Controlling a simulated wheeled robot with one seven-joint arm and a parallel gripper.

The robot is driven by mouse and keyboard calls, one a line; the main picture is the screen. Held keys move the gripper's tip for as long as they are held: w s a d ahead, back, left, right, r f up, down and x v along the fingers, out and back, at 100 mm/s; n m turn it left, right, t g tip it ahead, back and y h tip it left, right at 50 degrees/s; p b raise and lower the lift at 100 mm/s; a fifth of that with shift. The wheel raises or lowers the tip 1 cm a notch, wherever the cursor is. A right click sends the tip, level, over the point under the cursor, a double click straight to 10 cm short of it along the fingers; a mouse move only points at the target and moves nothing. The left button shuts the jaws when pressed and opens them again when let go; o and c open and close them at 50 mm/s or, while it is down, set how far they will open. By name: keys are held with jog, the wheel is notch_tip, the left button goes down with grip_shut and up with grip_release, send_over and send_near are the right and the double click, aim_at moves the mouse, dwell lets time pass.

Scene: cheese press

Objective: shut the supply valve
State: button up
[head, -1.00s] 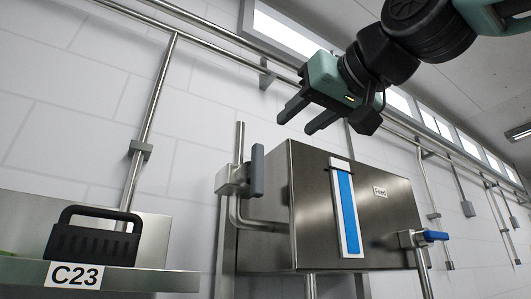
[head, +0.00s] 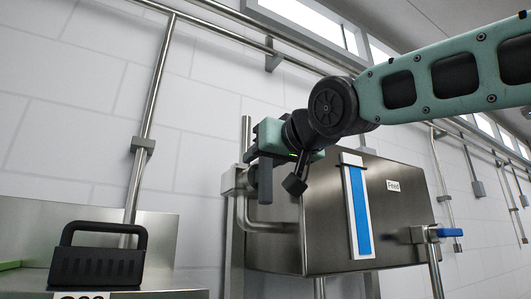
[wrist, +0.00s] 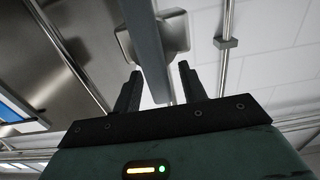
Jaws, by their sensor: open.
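In the wrist view the handle (wrist: 148,45) runs down between the two spread fingers of my gripper (wrist: 160,84). I see a gap on both sides and no clear contact. A second valve with a blue handle (head: 448,232) sits on the tank's right side, away from my gripper.
The steel tank (head: 400,215) marked Feed, with a blue level strip (head: 360,210), stands right beside the handle. A black handled object (head: 98,262) rests on a steel ledge at lower left. Pipes (head: 150,110) run along the tiled wall.

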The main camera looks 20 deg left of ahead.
grip_shut()
jog(key=m+b, duration=0.1)
jog(key=m, duration=0.2)
jog(key=w+m+b, duration=0.1)
jog(key=shift+d+f+m+b, duration=0.25)
jog(key=shift+d+m+b, duration=0.05)
jog(key=shift+d+b, duration=0.1)
jog(key=shift+w+d+f+m+b, duration=0.25)
jog(key=shift+f+m+b, duration=0.2)
jog(key=shift+m, duration=1.8)
jog(key=shift+w+d+f+m+b, duration=0.25)
jog(key=shift+f+m+b, duration=0.25)
jog(key=shift+m, duration=1.7)
jog(key=shift+w+d+f+m+b, duration=0.25)
jog(key=shift+f+m+b, duration=0.2)
jog(key=shift+m, duration=1.8)
jog(key=shift+a+f, duration=0.1)
